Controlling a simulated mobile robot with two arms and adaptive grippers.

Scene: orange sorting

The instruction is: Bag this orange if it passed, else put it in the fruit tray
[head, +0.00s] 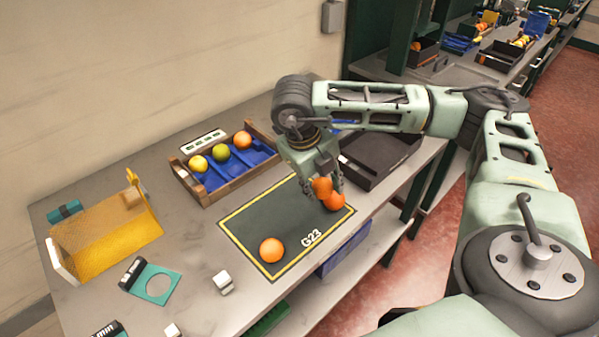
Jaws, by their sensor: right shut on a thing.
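My right gripper (325,180) points down over the far right corner of the dark mat marked G23 (262,226). It is shut on an orange (321,187). A second orange (334,202) is just below and right of the held one; I cannot tell whether they touch. A third orange (271,250) lies on the near part of the mat. The wooden tray with blue lining (208,196) stands behind the mat and holds a yellow, a green and an orange fruit. A yellow see-through open holder, perhaps the bag (105,232), stands at the left. My left gripper is out of view.
A teal plate with a round hole (159,270) lies at the front left. Small white blocks (222,281) are near the front edge. A dark shallow box (388,158) stands right of the mat, partly behind my right arm. Bare grey bench lies between holder and mat.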

